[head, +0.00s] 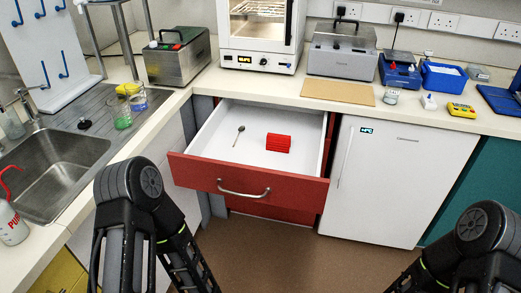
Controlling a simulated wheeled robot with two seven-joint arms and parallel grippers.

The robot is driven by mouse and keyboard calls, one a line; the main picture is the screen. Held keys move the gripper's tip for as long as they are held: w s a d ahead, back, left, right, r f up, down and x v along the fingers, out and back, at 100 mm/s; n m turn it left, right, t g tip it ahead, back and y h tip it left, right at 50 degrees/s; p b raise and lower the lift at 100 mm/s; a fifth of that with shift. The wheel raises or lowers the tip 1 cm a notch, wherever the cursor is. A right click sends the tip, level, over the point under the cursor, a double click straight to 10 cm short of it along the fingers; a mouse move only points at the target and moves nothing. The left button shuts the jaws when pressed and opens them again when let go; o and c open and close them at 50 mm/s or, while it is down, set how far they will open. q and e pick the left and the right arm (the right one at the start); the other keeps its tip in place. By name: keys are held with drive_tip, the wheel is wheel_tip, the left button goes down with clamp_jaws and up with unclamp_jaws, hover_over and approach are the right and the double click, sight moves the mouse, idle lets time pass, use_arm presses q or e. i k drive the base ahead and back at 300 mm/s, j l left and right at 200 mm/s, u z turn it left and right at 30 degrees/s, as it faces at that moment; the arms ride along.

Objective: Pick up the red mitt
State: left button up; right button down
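A red item with ridges (278,143), which looks like the folded red mitt, lies in the open drawer (219,148), right of the middle of its white floor. A small spoon-like utensil (239,135) lies to its left in the same drawer. The drawer's red front (290,189) with a metal handle is pulled out toward me. Both my arms show at the bottom of the head view, in front of the bench, but neither gripper is in view. Nothing covers the red item.
A white fridge (400,180) stands right of the drawer. A sink (50,172) is at the left, with a white bottle (12,222) on its near edge. An oven (260,30), metal boxes and blue equipment stand along the back counter. The floor before the drawer is clear.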

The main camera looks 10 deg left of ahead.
sight(275, 142)
drive_tip(key=l+u, duration=0.15)
drive_tip(key=u, duration=0.35)
drive_tip(key=i+l+u, duration=0.1)
drive_tip(key=u, duration=0.4)
drive_tip(key=l+u, duration=0.25)
drive_tip(key=u, duration=0.25)
drive_tip(key=l+u, duration=0.2)
drive_tip(key=u, duration=0.3)
drive_tip(key=k+l+u, duration=0.2)
drive_tip(key=l, duration=0.25)
drive_tip(key=k+l+u, duration=0.25)
drive_tip(key=l, duration=0.2)
drive_tip(key=k+l+u, duration=0.2)
drive_tip(key=l, duration=0.25)
drive_tip(key=k+l+u, duration=0.25)
drive_tip(key=k+l, duration=0.35)
drive_tip(key=l, duration=0.15)
drive_tip(key=k+l, duration=0.3)
drive_tip(key=l, duration=0.2)
